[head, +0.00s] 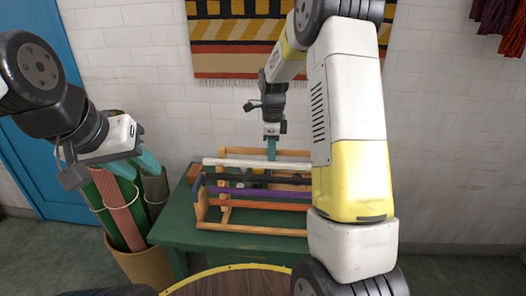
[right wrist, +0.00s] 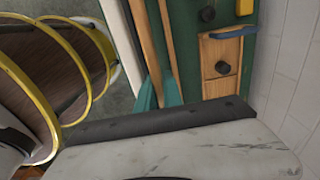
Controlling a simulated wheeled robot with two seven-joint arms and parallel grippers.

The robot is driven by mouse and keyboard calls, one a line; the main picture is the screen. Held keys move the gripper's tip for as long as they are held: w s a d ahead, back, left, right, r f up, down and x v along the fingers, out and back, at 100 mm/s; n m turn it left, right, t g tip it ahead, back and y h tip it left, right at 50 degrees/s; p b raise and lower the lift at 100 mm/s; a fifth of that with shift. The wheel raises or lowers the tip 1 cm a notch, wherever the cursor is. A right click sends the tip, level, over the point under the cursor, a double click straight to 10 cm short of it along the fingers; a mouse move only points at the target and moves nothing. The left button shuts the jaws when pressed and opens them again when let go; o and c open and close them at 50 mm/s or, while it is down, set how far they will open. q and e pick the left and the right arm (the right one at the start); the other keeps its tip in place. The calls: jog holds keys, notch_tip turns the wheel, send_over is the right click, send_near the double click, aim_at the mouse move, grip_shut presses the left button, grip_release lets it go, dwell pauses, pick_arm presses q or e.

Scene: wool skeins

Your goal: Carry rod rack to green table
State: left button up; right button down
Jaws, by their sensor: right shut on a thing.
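The rod rack (head: 226,212) is a light wooden frame bearing long rods, among them white, black, purple and orange ones. It is over the green table (head: 180,232); I cannot tell whether its whole base touches the top. My right gripper (head: 271,150) reaches down from above and is shut on the rack's far wooden rail. In the right wrist view its teal fingers (right wrist: 150,95) are at the wooden rails (right wrist: 148,45). My left gripper (head: 135,165) is at the left, apart from the rack, its teal fingers spread and empty. My right arm hides the rack's right end.
A woven basket (head: 140,264) of fabric rolls stands against the table's left side. A reddish-brown block (head: 193,172) lies at the table's back left corner. A white brick wall stands behind.

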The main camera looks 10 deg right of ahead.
jog(key=shift+f, duration=0.65)
jog(key=c, duration=1.5)
grip_release()
jog(key=shift+f, duration=0.15)
